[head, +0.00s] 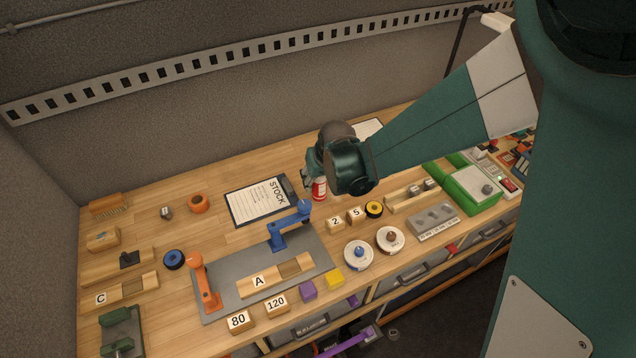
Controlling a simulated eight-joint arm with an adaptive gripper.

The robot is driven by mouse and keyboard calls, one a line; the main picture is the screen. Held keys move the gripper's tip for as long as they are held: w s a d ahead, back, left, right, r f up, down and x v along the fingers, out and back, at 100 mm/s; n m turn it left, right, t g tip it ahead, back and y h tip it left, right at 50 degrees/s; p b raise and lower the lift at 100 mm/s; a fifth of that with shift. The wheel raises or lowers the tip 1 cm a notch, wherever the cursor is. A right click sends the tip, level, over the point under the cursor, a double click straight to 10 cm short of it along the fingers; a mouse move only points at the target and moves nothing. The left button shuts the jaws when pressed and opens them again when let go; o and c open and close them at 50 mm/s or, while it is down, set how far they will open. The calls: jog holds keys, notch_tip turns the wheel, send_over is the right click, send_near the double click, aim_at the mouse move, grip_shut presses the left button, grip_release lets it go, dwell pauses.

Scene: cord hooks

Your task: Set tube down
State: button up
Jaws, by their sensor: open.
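A red and white tube (319,189) stands on the wooden bench, just right of the stock clipboard. It looks upright. My gripper (314,178) is open and right at the tube, with its wrist above and to the right. The wrist and fingers hide the tube's upper part. I cannot tell whether the fingers touch it.
The stock clipboard (259,201) lies to the left. A blue hook (289,228) and an orange hook (204,283) stand on a grey mat (228,277). Number blocks (335,225) and spools (358,254) lie in front.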

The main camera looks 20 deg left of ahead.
jog(key=v, duration=0.7)
jog(key=shift+r, duration=0.2)
dwell(0.7)
jog(key=shift+d, duration=0.1)
jog(key=s+d+r+m+t, duration=0.1)
jog(key=s+d+r, duration=0.1)
jog(key=d+r, duration=0.45)
jog(key=s+d+r+m+h, duration=0.1)
jog(key=d+r, duration=0.2)
jog(key=d, duration=0.7)
jog(key=s+d+r+m+t, duration=0.15)
jog(key=d+r, duration=0.25)
jog(key=d, duration=0.5)
jog(key=s+d+r+m+t+h, duration=0.1)
jog(key=s+d+r+m, duration=0.2)
jog(key=s+d, duration=1.1)
jog(key=d, duration=0.3)
jog(key=shift+d+m+h, duration=0.3)
jog(key=shift+m+h, duration=0.05)
jog(key=shift+h, duration=0.05)
